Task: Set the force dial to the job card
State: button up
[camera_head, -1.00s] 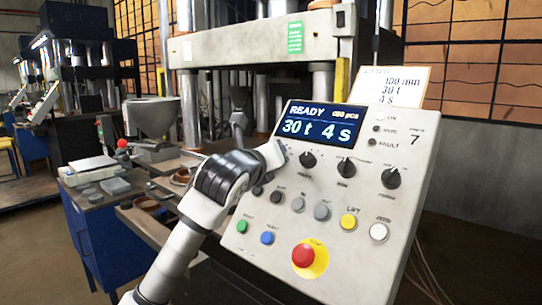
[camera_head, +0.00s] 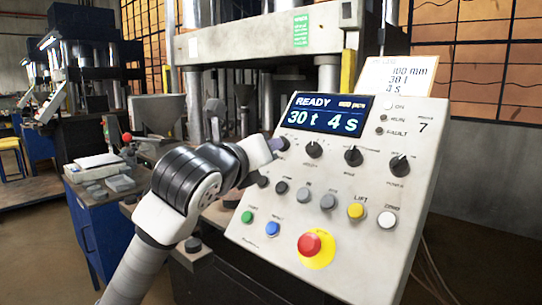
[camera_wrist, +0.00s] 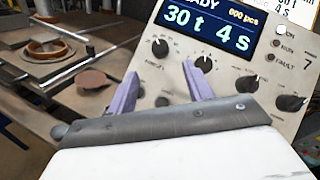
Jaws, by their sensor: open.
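The slanted control panel (camera_head: 330,235) has a row of black dials under a blue display (camera_head: 325,115) reading READY, 30 t, 4 s. The leftmost dial (camera_head: 283,143), which I take as the force dial, is at my gripper's tips (camera_head: 276,144). In the wrist view this dial (camera_wrist: 160,48) appears between the purple fingertips of my open gripper (camera_wrist: 160,66). I cannot tell whether the fingers touch it. The job card (camera_head: 400,80) stands behind the panel's top edge and reads 100 mm, 30 t, 4 s.
More dials (camera_head: 314,149) lie to the right. Below are small buttons and a red emergency button (camera_head: 309,244) on yellow. The press (camera_head: 265,45) stands behind. In the wrist view, a table with an orange ring (camera_wrist: 48,48) and a brown disc (camera_wrist: 95,79) is at left.

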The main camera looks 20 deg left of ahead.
jog(key=s+b, duration=0.1)
jog(key=s, duration=0.3)
jog(key=shift+s+r, duration=0.15)
jog(key=shift+s, duration=0.25)
